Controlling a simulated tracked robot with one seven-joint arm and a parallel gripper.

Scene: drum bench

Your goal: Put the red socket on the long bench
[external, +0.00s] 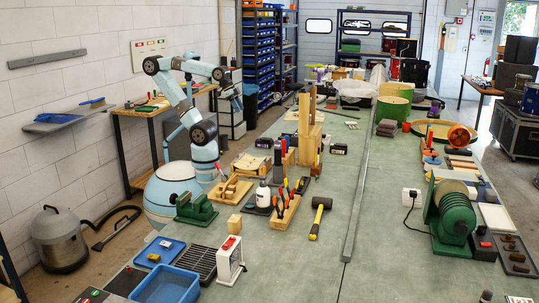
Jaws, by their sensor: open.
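The long bench (300,262) has a grey-green top and runs from the foreground to the back of the room. I cannot make out the red socket for certain; several small red items show, but none is clear enough to name. My gripper (238,101) is raised near the left edge of the bench, pointing down. It is open and no object shows in it. It is small in this view, and its fingers are hard to make out.
A blue bin (166,286), a white device (230,262), a green vise (195,208) and a mallet (319,217) stand or lie at the near left. A metal rail (361,190) runs along the bench. A green grinder (452,218) is at right.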

